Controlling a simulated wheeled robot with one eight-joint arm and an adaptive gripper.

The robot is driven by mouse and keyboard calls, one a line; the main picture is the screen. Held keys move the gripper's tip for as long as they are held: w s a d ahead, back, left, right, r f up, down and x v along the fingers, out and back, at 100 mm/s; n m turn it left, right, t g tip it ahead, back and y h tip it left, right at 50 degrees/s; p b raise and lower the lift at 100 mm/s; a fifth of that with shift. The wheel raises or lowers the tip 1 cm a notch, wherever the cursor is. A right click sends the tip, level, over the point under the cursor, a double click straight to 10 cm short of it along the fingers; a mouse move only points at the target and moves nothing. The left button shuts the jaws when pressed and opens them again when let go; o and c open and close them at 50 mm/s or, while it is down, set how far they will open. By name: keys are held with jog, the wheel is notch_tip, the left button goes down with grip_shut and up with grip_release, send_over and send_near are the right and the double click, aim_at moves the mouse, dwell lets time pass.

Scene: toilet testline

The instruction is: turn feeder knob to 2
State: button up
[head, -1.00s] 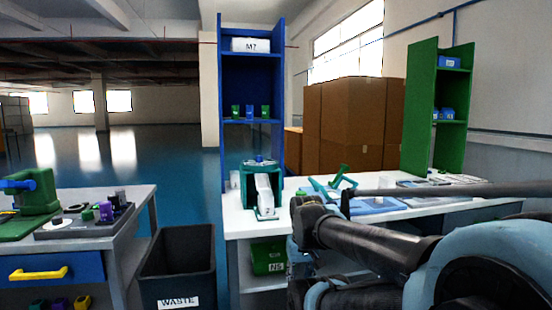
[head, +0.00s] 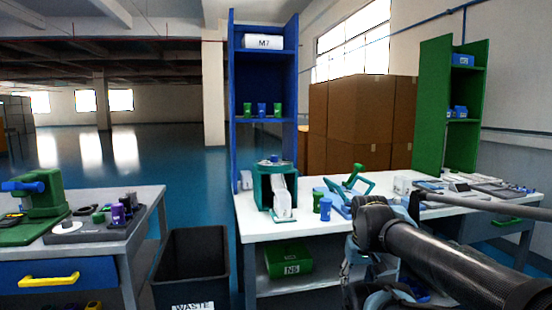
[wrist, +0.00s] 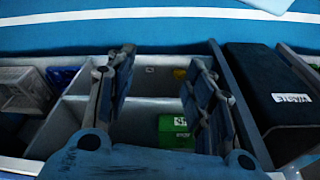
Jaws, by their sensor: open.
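In the head view my arm reaches in from the lower right, and the fingers cannot be made out clearly.
The white table (head: 258,226) also holds blue and green cylinders (head: 325,208) and a green-blue stand (head: 350,182). The blue shelf (head: 264,75) rises behind the feeder. A waste bin (head: 190,265) stands left of the table. A green N8 box (head: 289,260) lies below.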

jog(key=w+a+r+n, duration=0.2)
jog(key=w+a+r, duration=0.1)
jog(key=w+r, duration=0.9)
notch_tip(320, 180, up, 31)
jog(key=n+y, duration=0.4)
jog(key=n, duration=0.6)
send_over(274, 162)
jog(key=s+d, duration=0.1)
jog(key=d, duration=0.5)
jog(key=x, duration=1.7)
jog(key=shift+s+d, duration=0.1)
jog(key=shift+s, duration=0.2)
grip_shut()
jog(key=shift+d, duration=0.1)
